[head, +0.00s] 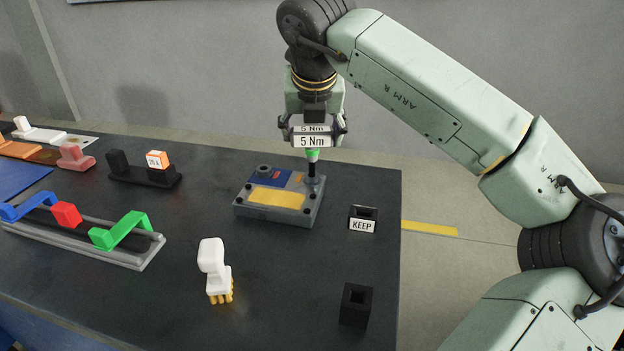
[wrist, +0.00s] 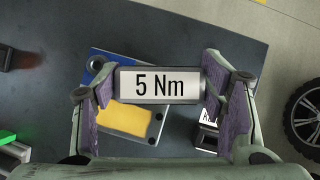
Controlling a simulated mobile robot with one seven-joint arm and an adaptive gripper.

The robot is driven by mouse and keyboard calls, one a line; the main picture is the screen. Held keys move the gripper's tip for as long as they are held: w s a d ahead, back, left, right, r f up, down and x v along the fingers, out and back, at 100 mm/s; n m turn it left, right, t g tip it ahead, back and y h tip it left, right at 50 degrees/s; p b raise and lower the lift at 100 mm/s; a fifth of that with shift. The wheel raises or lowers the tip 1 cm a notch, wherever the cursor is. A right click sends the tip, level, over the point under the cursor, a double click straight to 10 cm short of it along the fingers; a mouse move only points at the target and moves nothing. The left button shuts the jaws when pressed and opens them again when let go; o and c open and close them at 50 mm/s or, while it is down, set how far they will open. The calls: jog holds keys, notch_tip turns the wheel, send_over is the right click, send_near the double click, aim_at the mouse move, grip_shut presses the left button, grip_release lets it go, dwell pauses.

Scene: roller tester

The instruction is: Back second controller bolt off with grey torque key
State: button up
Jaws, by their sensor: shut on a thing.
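My gripper (head: 313,128) is shut on the torque key, which carries a white "5 Nm" label (head: 312,141) and a green collar (head: 312,154). The key stands upright, its lower end at the back right corner of the controller (head: 243,209), a grey box with a yellow panel and a blue patch. The bolt under the key is hidden. A dark round fitting (head: 264,171) shows at the controller's back left. In the wrist view the label (wrist: 159,86) sits between both fingers and covers part of the controller (wrist: 128,118).
A black "KEEP" holder (head: 363,225) stands right of the controller, and an open black holder (head: 356,305) at the front right. A white plug with gold pins (head: 213,265) lies in front. A black block with an orange fuse (head: 157,159) and a grey clip rail (head: 140,256) are left.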

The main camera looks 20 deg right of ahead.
jog(key=shift+n+y, duration=0.5)
jog(key=shift+n, duration=0.5)
jog(key=n+y+p, duration=0.1)
jog(key=n, duration=0.2)
jog(key=shift+y, duration=0.4)
jog(key=shift+a+f+n+y+p, duration=0.1)
jog(key=shift+n+y+p, duration=0.45)
jog(key=shift+n, duration=0.45)
jog(key=shift+n+g+y+p, duration=0.4)
jog(key=shift+n+y+p, duration=0.25)
jog(key=shift+n, duration=0.75)
jog(key=shift+b, duration=0.45)
jog(key=shift+r+m, duration=0.2)
jog(key=shift+m, duration=0.1)
jog(key=shift+r+p, duration=0.9)
jog(key=shift+r, duration=0.4)
